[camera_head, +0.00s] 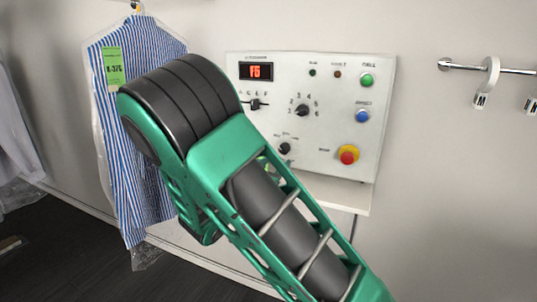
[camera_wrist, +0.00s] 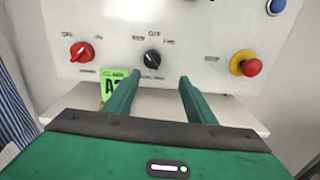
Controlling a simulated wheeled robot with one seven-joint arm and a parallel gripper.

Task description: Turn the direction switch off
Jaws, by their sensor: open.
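The direction switch appears to be the small black rotary knob (camera_wrist: 152,57) low on the white control panel, with small labels around its top. It also shows in the head view (camera_head: 285,148), just right of my arm. The pointer's setting is too small to read surely. My gripper (camera_wrist: 156,82) is open and empty. In the wrist view its two green fingers point toward the panel, with the knob showing between and just above their tips. No contact with the knob is visible. In the head view my arm hides most of the gripper.
A red rotary knob (camera_wrist: 82,51) sits left of the black one, and a red-and-yellow stop button (camera_wrist: 245,63) right. A shelf (camera_head: 335,194) juts out below the panel (camera_head: 330,85). A green-yellow tag (camera_wrist: 112,84) is by the left finger. A bagged striped shirt (camera_head: 125,150) hangs left.

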